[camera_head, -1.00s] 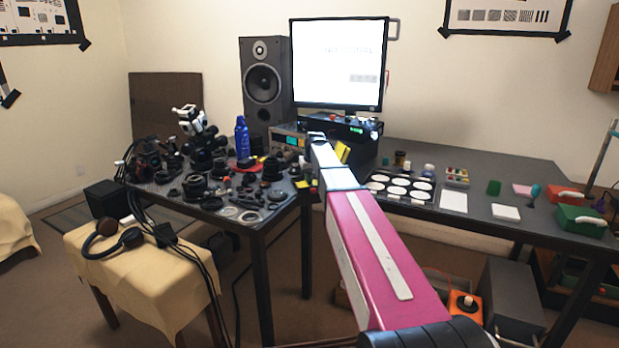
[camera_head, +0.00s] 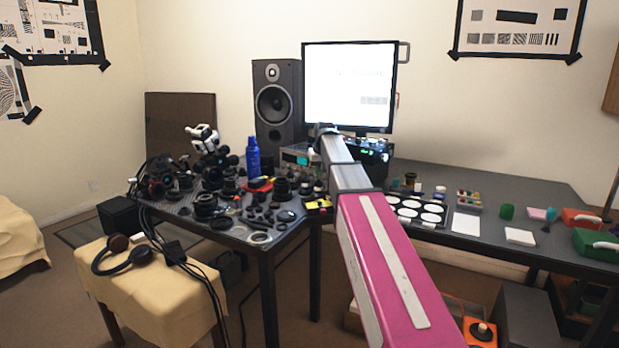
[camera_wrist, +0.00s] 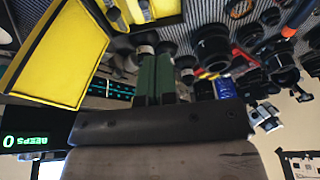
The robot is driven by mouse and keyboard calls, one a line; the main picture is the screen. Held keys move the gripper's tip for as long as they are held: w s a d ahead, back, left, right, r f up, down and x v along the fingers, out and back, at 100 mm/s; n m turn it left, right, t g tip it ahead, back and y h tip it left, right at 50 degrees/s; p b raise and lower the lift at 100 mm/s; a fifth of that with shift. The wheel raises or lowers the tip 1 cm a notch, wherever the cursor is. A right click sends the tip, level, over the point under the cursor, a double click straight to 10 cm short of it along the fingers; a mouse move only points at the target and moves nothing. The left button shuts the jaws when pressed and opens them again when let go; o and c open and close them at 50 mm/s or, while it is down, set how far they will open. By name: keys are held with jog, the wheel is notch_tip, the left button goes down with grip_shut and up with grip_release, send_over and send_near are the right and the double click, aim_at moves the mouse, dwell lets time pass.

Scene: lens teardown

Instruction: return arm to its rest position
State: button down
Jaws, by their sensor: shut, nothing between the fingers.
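My arm, pink with a grey forward section, stretches from the bottom right toward the monitor in the head view. Its far end is small there, in front of the electronics below the screen, and the fingers cannot be made out. In the wrist view my gripper (camera_wrist: 157,66) shows two green fingers side by side, shut and empty. Beyond them are dark lens parts (camera_wrist: 212,50) on the grey bench mat. A yellow panel-like thing (camera_wrist: 62,50) is close at the upper left of that view.
The left bench holds many lens parts (camera_head: 205,203) and a blue bottle (camera_head: 253,158). A monitor (camera_head: 348,85) and speaker (camera_head: 276,103) stand behind. The right bench holds a tray of white discs (camera_head: 411,222) and a white block (camera_head: 519,236). A cloth-covered stool (camera_head: 150,285) stands front left.

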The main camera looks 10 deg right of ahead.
jog(key=s+d+f+m+g+h, duration=0.1)
jog(key=s+f+g, duration=0.2)
jog(key=s+f, duration=3)
notch_tip(320, 180, down, 2)
jog(key=shift+s+d+f+m, duration=0.1)
jog(key=shift+s+d+m, duration=0.05)
jog(key=shift+s+m, duration=0.2)
jog(key=shift+w, duration=0.1)
